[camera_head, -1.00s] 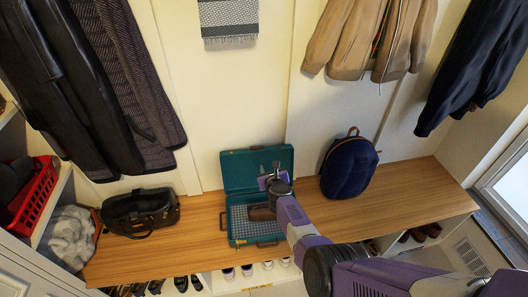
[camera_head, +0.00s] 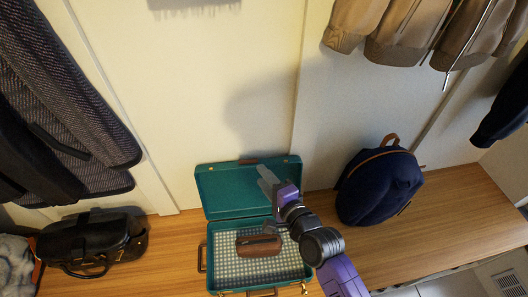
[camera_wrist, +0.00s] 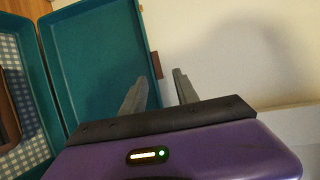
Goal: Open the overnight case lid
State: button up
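The overnight case is a teal case on the wooden bench, with its lid (camera_head: 225,185) standing up and open towards the wall. Its base (camera_head: 222,284) has a checked lining, and a brown object (camera_head: 258,246) lies in it. In the wrist view the inside of the lid (camera_wrist: 95,60) fills the left part. My gripper (camera_head: 268,183) is in front of the lid's right part in the head view. In the wrist view its two grey fingers (camera_wrist: 158,92) are apart with nothing between them. The left finger overlaps the lid's edge in the picture; I cannot tell whether they touch.
A dark blue backpack (camera_head: 376,187) stands on the bench to the right of the case. A black bag (camera_head: 82,242) stands to the left. Coats hang above at both sides. The bench (camera_head: 172,255) is bare between bag and case, and the wall is close behind the lid.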

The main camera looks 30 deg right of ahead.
aim_at(249, 161)
jog(key=x, duration=0.7)
jog(key=shift+w+f, duration=0.3)
jog(key=shift+f, duration=0.1)
jog(key=shift+c, duration=0.5)
jog(key=c, duration=0.7)
jog(key=shift+r, duration=0.1)
